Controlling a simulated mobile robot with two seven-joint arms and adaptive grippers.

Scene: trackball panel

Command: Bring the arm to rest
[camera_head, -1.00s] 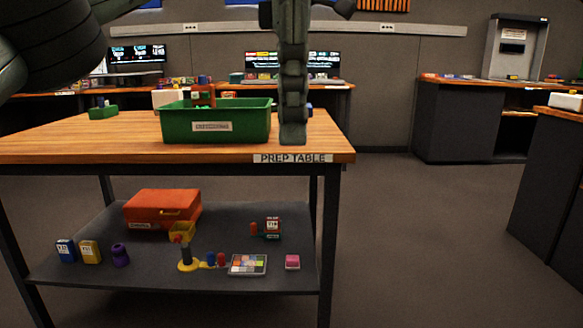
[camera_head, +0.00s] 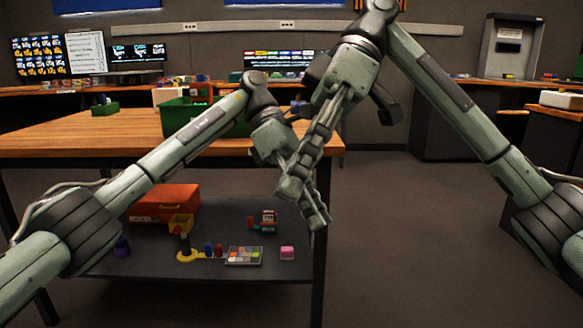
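Both of my arms are in the head view. My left arm comes in from the lower left, bends at a dark joint in front of the prep table, and its gripper (camera_head: 316,218) points down and right. My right arm comes in from the right, bends near the top, and its gripper (camera_head: 290,190) points down and left. The two grippers cross in the picture, in front of the table's right end. The fingers are seen nearly edge-on and overlap, so their opening is unclear. I see nothing held in either one.
The prep table (camera_head: 60,140) bears a green bin (camera_head: 178,118), partly hidden by my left arm. Its lower shelf (camera_head: 200,262) holds an orange case (camera_head: 165,200), a colour palette (camera_head: 244,256) and small items. Open floor (camera_head: 410,220) lies to the right.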

